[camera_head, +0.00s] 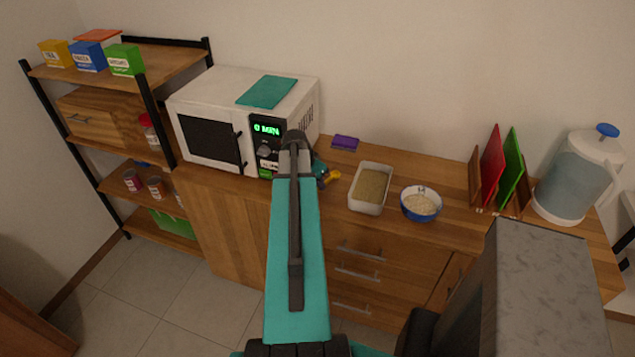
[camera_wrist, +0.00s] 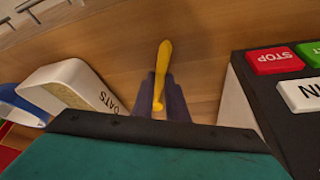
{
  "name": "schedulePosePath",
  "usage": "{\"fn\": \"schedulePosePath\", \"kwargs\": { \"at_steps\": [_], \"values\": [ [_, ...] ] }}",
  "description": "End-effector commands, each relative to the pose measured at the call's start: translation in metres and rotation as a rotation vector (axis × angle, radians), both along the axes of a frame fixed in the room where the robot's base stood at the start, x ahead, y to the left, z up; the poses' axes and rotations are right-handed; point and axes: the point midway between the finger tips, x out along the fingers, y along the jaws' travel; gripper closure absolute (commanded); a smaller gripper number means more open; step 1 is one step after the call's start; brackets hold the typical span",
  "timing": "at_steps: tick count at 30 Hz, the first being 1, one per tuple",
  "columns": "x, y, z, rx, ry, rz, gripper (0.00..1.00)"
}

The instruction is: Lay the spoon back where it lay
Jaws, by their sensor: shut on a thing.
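The yellow spoon (camera_wrist: 163,62) is between the dark fingers of my gripper (camera_wrist: 160,98) in the wrist view. The fingers are shut on it, and it points away from me over the wooden counter. In the head view, the spoon (camera_head: 331,177) shows as a small yellow shape right of my gripper (camera_head: 320,171), beside the microwave's front right corner. My arm hides part of that area. I cannot tell whether the spoon touches the counter.
A white microwave (camera_head: 210,95) stands left. A white container (camera_head: 360,203) labelled OATS and a blue-rimmed bowl (camera_head: 421,216) stand right of the spoon. A purple block (camera_head: 345,142) lies behind. Boards in a rack (camera_head: 476,187) and a jug (camera_head: 577,185) stand farther right.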

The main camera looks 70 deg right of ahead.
Motion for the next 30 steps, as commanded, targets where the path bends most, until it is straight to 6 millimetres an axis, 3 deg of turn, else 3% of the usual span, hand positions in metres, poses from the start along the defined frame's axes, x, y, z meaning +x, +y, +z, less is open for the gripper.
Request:
{"fn": "schedulePosePath", "kwargs": {
  "at_steps": [8, 9, 12, 30],
  "values": [
    [0.0005, 0.0001, -0.0031, 0.000, 0.000, 0.000, 1.00],
    [0.0005, 0.0002, -0.0031, 0.000, 0.000, 0.000, 0.85],
    [0.0005, 0.0003, -0.0024, 0.000, 0.000, 0.001, 0.69],
    [0.0020, 0.0034, 0.0057, 0.000, -0.001, 0.002, 0.68]
  ]
}}
